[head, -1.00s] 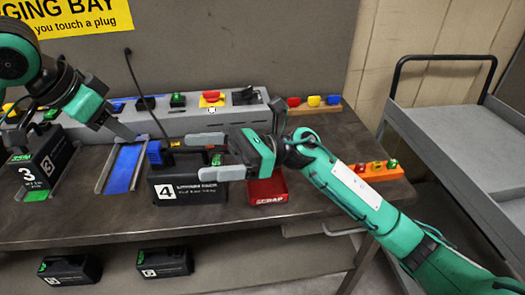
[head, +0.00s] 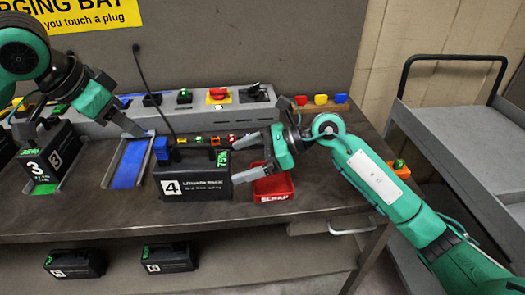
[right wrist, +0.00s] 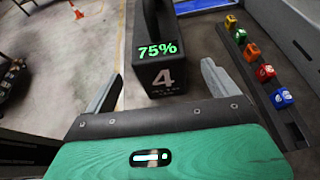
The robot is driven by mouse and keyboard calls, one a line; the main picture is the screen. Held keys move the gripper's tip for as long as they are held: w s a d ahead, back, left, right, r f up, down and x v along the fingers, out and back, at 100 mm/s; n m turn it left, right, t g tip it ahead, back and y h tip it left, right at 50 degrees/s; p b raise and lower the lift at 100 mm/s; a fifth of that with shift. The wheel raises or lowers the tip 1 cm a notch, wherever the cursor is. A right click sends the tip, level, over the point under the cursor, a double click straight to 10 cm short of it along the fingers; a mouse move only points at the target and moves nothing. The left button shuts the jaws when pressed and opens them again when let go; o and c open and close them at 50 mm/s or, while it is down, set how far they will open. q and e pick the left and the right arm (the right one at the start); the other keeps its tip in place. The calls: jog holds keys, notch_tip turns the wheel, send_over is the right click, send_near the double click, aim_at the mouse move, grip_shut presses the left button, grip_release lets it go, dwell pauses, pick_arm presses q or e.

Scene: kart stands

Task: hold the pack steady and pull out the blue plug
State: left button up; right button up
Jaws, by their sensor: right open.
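The black pack marked 4 (head: 208,186) stands upright on the bench, its green display reading 75%. The blue plug (head: 161,148) sits at the pack's upper left end, with a thin black cable rising above it. My right gripper (head: 240,157) is open at the pack's right end, its fingers pointing left. In the right wrist view the pack (right wrist: 168,75) lies ahead, between the lines of the open fingers (right wrist: 163,90), apparently not gripped. My left gripper (head: 135,129) is just left of the plug; one grey finger shows clearly, and its opening is unclear.
A red scrap bin (head: 272,187) stands right of the pack, close to my right gripper. A blue-floored bay (head: 128,165) is empty left of the pack. Pack 3 (head: 50,158) stands further left. A grey charger rail runs behind, and a grey cart (head: 460,130) stands right.

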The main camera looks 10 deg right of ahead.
aim_at(214, 170)
jog(key=x, duration=0.8)
grip_shut()
pick_arm(q)
jog(key=shift+o, duration=0.4)
